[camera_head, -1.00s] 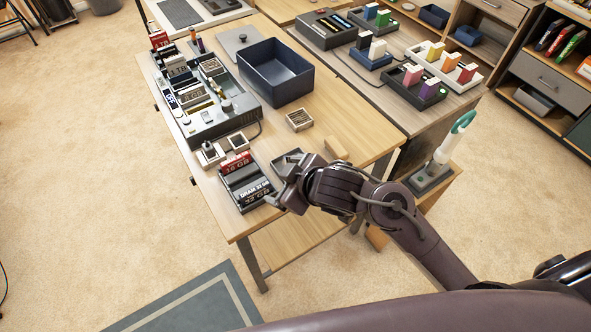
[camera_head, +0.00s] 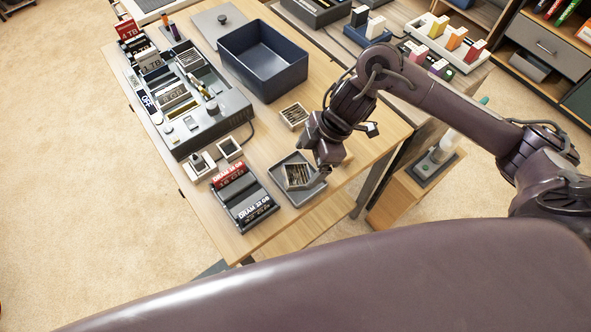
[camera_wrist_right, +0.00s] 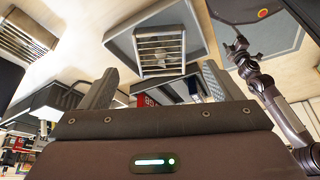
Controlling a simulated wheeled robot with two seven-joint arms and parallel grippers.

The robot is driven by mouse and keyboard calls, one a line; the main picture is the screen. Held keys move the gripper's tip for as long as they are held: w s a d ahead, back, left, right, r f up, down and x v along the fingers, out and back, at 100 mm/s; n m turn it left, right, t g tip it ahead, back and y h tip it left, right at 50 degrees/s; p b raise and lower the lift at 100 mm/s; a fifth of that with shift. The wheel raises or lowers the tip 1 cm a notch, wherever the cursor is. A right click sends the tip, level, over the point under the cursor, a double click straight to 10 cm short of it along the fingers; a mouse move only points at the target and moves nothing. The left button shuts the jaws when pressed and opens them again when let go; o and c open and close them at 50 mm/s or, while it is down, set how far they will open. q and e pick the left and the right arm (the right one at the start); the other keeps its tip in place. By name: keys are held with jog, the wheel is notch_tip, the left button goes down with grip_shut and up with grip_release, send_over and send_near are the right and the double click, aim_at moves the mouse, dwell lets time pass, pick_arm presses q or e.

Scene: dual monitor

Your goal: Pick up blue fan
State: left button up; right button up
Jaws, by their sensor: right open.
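A square fan with a slatted grille (camera_head: 298,176) lies tilted in a shallow grey tray (camera_head: 281,190) near the table's front. It also shows in the right wrist view (camera_wrist_right: 160,50). A second slatted fan (camera_head: 294,115) sits on the wood behind the tray; a similar one is at the left of the wrist view (camera_wrist_right: 27,40). Neither fan looks clearly blue. My right gripper (camera_head: 322,172) is at the tray's right side, close to the first fan. In the wrist view its fingers (camera_wrist_right: 157,88) are spread, with nothing seen held. My left gripper is not in view.
A DRAM holder (camera_head: 243,200) stands just left of the tray. A large grey device (camera_head: 190,110) with modules and an empty dark-blue bin (camera_head: 262,65) stand further back. Bare wood shows between the fans. Another table with coloured blocks (camera_head: 445,40) is at the right.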

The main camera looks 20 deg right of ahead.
aim_at(298, 174)
jog(key=shift+s+a+f, duration=0.15)
jog(key=shift+a+f, duration=0.1)
jog(key=shift+f, duration=0.25)
jog(key=x, duration=0.3)
jog(key=shift+a+f, duration=0.25)
jog(key=shift+f, duration=0.45)
jog(key=c, duration=1.2)
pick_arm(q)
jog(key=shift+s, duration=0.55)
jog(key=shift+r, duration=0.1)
pick_arm(e)
jog(key=shift+r, duration=0.1)
